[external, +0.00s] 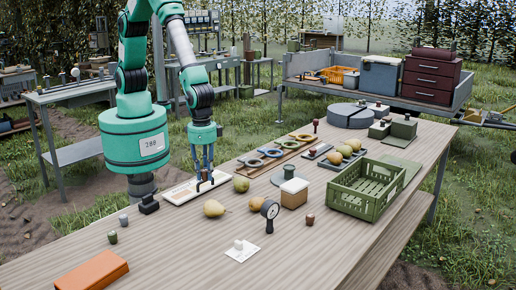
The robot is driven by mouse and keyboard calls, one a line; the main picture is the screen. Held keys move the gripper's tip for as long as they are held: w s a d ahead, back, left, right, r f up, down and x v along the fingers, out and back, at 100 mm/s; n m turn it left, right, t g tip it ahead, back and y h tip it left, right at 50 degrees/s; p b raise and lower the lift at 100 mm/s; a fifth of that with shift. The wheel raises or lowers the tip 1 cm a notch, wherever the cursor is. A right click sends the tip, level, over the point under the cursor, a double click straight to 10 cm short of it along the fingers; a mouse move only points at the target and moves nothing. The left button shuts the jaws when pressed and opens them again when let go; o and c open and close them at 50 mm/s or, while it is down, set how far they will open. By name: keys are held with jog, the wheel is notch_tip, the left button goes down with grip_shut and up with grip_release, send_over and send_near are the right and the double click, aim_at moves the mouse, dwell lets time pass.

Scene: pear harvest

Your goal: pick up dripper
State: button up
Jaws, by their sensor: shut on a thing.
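My gripper (205,180) points straight down over a white tray (181,194) on the wooden table. Its fingers are shut on a small dark brownish thing, apparently the dripper, low over the tray's right part. The fingers hide much of it, and it is too small to make out its shape. I cannot tell whether it touches the tray.
Pears (213,208) lie close right of the tray. A dial gauge (270,211), a tan box (294,193) and a green crate (343,204) stand farther right. A rack of rings (278,154) lies behind. An orange box (93,271) is at front left.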

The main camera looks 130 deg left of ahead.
jog(key=shift+r, duration=0.25)
dwell(0.5)
jog(key=shift+w+a, duration=0.15)
jog(key=shift+a, duration=0.1)
jog(key=w+a+r+p, duration=0.1)
jog(key=w+a+r, duration=0.1)
jog(key=a, duration=0.7)
jog(key=w+a+r+n+p, duration=0.1)
jog(key=w+a, duration=0.3)
jog(key=a, duration=0.5)
jog(key=shift+w+r+p, duration=0.4)
jog(key=shift+p, duration=0.05)
jog(key=shift+w, duration=0.1)
jog(key=w, duration=0.5)
jog(key=w+a+f, duration=0.1)
jog(key=w, duration=0.9)
jog(key=shift+w+a+f+b, duration=0.2)
jog(key=shift+w+a+b, duration=0.05)
jog(key=shift+w+b, duration=0.15)
jog(key=shift+f, duration=0.15)
jog(key=shift+f, duration=1.65)
